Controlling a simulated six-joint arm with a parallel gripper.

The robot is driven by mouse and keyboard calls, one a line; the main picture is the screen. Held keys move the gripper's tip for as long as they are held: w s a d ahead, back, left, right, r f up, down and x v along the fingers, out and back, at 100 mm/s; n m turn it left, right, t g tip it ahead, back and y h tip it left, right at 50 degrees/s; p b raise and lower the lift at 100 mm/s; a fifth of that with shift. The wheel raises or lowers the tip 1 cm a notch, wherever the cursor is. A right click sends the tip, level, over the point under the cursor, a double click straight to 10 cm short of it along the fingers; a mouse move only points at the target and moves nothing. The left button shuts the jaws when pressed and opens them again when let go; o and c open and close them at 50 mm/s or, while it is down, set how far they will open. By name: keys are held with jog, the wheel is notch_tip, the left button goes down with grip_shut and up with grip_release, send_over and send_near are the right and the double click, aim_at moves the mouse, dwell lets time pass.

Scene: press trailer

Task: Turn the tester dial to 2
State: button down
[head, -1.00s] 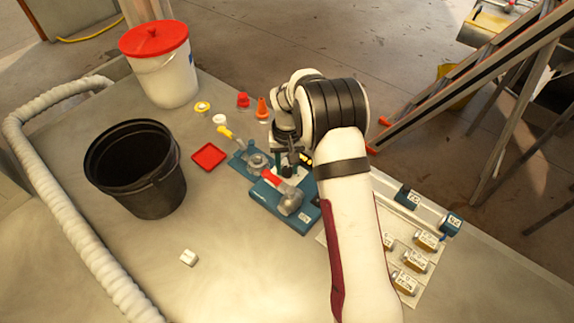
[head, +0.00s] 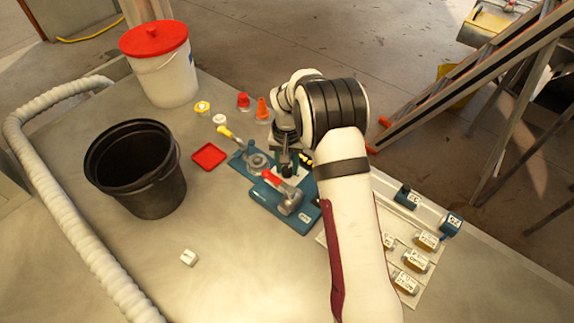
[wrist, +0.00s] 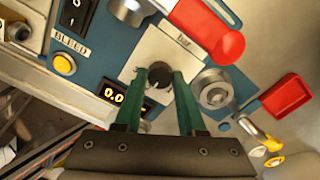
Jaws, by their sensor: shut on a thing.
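The tester is a blue unit, seen in the head view (head: 262,195) and close up in the wrist view (wrist: 103,50). Its dial (wrist: 160,73) is a small dark knob on a pale panel marked "bar". My gripper (wrist: 160,78) has its two green fingers shut on the dial, one on each side. Finer dial markings are too small or covered to read. In the head view my gripper (head: 287,160) is over the tester's far side, and the fingers partly hide the dial. A display (wrist: 113,95) beside it reads 0.0.
A red-handled lever (wrist: 210,32) and a round metal fitting (wrist: 213,88) stand close to the dial. A yellow button (wrist: 64,64) sits by the BLEED label. A red tray (head: 209,156) and black bucket (head: 136,168) lie left.

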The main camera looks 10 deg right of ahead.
aim_at(287, 169)
jog(key=c, duration=0.5)
grip_release()
jog(key=shift+r, duration=0.1)
notch_tip(287, 169, up, 16)
